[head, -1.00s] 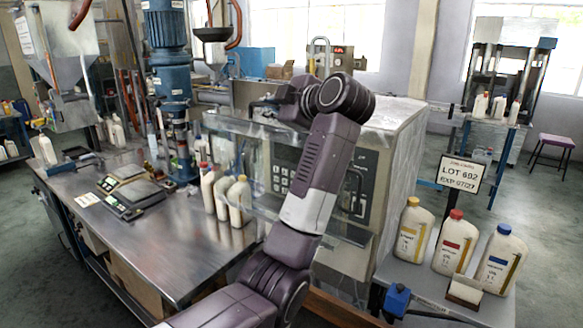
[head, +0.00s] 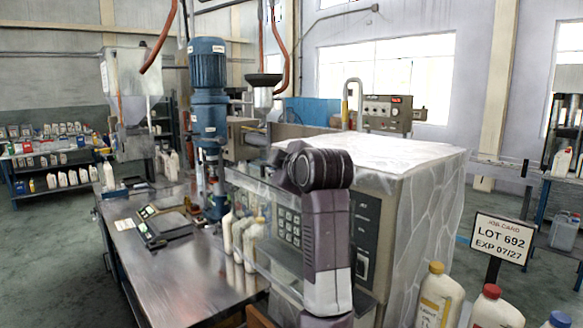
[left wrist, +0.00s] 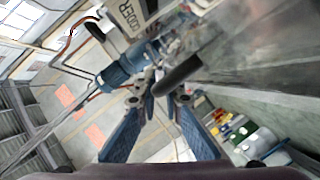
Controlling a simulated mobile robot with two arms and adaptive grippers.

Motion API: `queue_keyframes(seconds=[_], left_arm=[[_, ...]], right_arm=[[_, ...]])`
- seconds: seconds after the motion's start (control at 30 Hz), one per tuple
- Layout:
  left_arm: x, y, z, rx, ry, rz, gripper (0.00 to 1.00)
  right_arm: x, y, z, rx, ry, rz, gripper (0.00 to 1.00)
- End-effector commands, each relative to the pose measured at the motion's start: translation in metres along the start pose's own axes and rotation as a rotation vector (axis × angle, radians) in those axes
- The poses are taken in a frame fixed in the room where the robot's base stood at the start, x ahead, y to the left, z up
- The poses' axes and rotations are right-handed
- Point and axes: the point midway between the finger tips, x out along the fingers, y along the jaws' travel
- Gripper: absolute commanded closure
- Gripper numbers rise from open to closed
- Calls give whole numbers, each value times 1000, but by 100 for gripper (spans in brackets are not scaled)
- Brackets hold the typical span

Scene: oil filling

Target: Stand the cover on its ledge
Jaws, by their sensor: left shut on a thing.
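The cover (head: 262,190) is a clear panel in front of the coding machine's keypad face in the head view, and the bottles and keys show through it. My left arm rises in front of the machine, and its wrist hides part of the panel and most of my left gripper. In the left wrist view my left gripper's (left wrist: 157,98) blue-padded fingers close in at the dark rounded bar, which looks like the cover's handle (left wrist: 183,73). I cannot tell whether the cover touches the machine. I cannot make out the ledge. My right gripper is not in view.
The coding machine (head: 425,190) has a plastic-draped top. White bottles (head: 240,238) stand close in front of it on the steel table (head: 180,275). A blue motor column (head: 208,100) rises behind the table. A LOT 692 sign (head: 502,238) and capped bottles stand at right.

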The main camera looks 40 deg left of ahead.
Motion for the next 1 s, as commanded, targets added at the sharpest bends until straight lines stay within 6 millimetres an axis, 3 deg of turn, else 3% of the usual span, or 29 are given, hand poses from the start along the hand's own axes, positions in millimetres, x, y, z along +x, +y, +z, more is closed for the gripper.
queue_keyframes(seconds=[0.1,0.23,0.63,1.0], left_arm=[[2,4,4,0,1,3,100],[5,9,13,1,0,3,100],[18,25,41,1,1,3,100],[28,42,66,0,0,4,100]], right_arm=[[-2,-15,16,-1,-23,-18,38],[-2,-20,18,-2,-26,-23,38],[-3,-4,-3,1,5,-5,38],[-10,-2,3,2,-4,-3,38]])
